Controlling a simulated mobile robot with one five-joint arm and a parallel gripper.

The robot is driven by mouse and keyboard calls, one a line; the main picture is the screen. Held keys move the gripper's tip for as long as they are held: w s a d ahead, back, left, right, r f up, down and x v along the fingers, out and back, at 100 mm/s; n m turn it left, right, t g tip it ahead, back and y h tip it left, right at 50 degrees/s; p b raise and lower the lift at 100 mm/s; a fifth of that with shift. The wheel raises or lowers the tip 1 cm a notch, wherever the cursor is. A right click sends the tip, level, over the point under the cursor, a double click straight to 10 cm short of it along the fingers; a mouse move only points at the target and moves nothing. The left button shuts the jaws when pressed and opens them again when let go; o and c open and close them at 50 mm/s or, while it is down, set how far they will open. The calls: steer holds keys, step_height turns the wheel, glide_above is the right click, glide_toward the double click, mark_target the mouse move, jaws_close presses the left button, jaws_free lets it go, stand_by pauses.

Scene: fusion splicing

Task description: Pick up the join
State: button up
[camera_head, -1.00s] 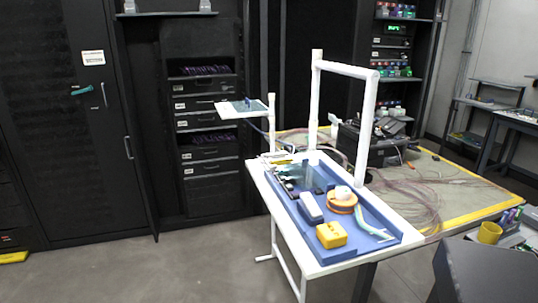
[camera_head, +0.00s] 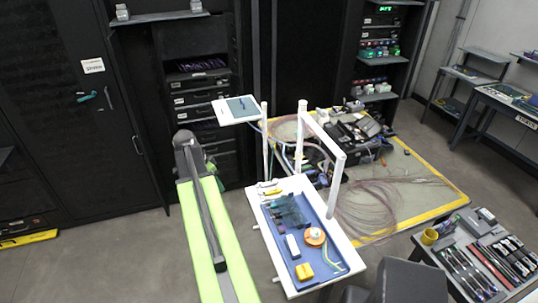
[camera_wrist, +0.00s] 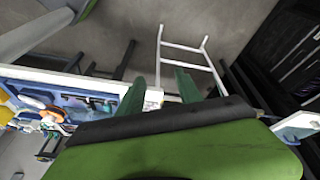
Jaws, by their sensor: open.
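I cannot pick out the join; it is too small to tell or hidden. The blue tray (camera_head: 322,282) lies on the white cart (camera_head: 361,266), holding a yellow box (camera_head: 304,271), a grey-white box (camera_head: 292,246), an orange spool (camera_head: 315,236) and dark clear parts (camera_head: 287,211). My gripper (camera_wrist: 160,80) shows two green fingers spread apart, with nothing between them. In the wrist view it is beside the cart, with the tray to its left. In the head view, my green arm stands left of the cart and the fingers are not seen.
A white post frame (camera_head: 338,185) rises from the cart's right side. A small tablet shelf (camera_head: 237,110) stands on a post at its back left. A table with cables (camera_head: 375,205) is behind right. A tool table (camera_head: 480,255) is at front right.

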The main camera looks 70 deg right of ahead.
steer(key=s+d+r+m+g+p, duration=0.1)
steer(key=s+d+r+m+p, duration=0.45)
steer(key=s+d+r, duration=0.45)
steer(key=b, duration=1.1)
glide_above(266, 183)
steer(key=w+a, duration=0.2)
step_height(266, 183, down, 11)
steer(key=shift+s+d+f, duration=0.1)
steer(key=shift+s+d, duration=0.05)
steer(key=b+x, duration=0.5)
steer(key=shift+f, duration=0.2)
steer(key=shift+r, duration=0.2)
jaws_close()
